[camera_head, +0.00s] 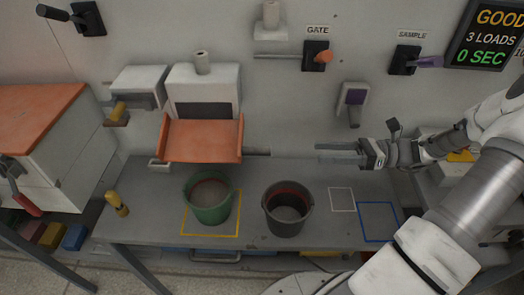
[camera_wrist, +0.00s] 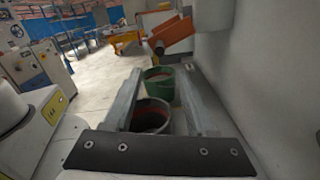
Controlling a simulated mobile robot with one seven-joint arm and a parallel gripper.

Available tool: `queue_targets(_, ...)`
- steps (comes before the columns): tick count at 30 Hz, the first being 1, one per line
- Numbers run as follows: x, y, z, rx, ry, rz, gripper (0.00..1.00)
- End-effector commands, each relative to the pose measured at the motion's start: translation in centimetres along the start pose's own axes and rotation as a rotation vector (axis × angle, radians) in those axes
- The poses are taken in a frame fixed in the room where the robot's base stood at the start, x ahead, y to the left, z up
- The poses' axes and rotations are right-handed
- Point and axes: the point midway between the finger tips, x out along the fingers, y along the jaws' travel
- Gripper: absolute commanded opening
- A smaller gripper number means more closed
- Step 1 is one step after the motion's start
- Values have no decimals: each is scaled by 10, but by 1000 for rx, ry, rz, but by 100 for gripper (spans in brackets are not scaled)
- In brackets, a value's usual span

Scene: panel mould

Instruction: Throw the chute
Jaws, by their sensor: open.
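The orange chute (camera_head: 201,140) is a tray sloping out from a white wall-mounted box (camera_head: 207,80) on the left side of the wall. A short dark grey bar (camera_head: 257,151) sticks out at its right edge. In the wrist view the chute (camera_wrist: 172,36) shows ahead, with a dark round end (camera_wrist: 158,46) at its near side. My gripper (camera_head: 318,153) is to the right of the chute, apart from it, pointing left along the wall. Its fingers (camera_wrist: 161,70) are spread and nothing is between them.
A green bucket (camera_head: 209,213) stands in a yellow outline under the chute. A dark bucket (camera_head: 287,221) stands right of it. White and blue outlines (camera_head: 378,221) on the bench are empty. GATE (camera_head: 317,56) and SAMPLE (camera_head: 405,60) levers are above. A purple-marked wall fitting (camera_head: 352,97) is near my gripper.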

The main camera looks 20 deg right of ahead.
Motion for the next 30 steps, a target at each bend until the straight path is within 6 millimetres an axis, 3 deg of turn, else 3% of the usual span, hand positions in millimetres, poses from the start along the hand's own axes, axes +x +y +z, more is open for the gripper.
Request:
queue_targets(12, 92, 1, -2, 1, 3, 6, 57)
queue_targets(18, 129, 2, -2, 1, 3, 5, 57)
queue_targets(24, 149, 1, -1, 0, 3, 2, 57)
queue_targets(30, 154, 1, -1, 0, 3, 2, 57)
